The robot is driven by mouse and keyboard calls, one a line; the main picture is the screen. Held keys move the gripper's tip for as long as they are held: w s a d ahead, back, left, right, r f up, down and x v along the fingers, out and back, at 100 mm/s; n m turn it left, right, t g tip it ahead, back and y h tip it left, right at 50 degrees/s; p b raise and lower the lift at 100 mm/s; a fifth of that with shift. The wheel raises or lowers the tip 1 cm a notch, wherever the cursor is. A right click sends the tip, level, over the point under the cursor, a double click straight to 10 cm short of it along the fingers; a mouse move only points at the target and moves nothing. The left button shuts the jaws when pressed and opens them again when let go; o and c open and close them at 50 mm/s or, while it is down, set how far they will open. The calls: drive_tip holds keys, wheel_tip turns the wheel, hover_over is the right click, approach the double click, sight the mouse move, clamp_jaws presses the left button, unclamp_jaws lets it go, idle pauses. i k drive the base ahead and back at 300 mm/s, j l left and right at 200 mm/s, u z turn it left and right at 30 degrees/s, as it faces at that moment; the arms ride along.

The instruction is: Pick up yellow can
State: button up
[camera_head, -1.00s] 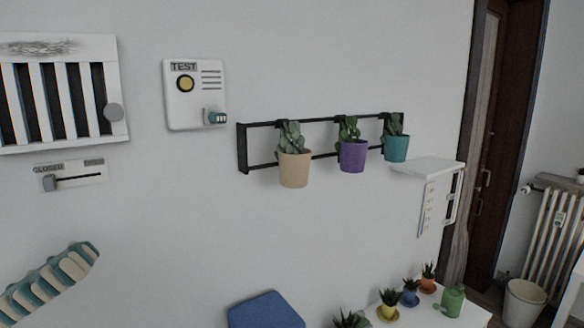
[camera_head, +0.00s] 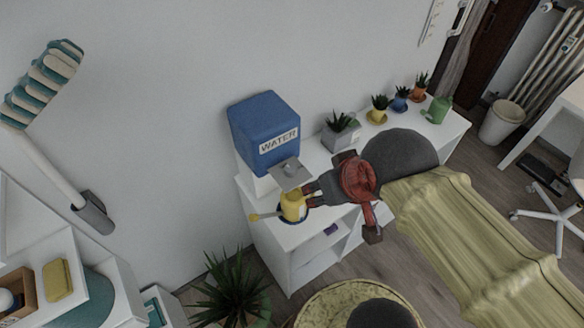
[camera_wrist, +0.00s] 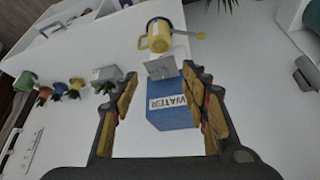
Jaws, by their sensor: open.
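The yellow can (camera_head: 293,207) is a small watering can with its spout to the left. It stands on a dark round base on the white shelf desk (camera_head: 300,250), below the tap plate of the blue water box (camera_head: 262,125). In the wrist view, which is upside down, the yellow can (camera_wrist: 157,36) shows beyond the fingertips, near the top. My gripper (camera_wrist: 162,80) is open and empty, with the blue water box showing between its fingers. In the head view my gripper is just right of the can and hides part of the desk.
A grey planter (camera_head: 340,135), several small potted plants and a green watering can (camera_head: 437,109) stand along the desk to the right. A spiky plant (camera_head: 232,290) is on the floor in front. A brush-like tool (camera_head: 50,120) hangs at the left wall.

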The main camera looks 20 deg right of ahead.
sight(293, 207)
drive_tip(key=k+l, duration=0.1)
drive_tip(key=l, duration=1.45)
drive_tip(key=k+l, duration=0.15)
drive_tip(key=l, duration=0.65)
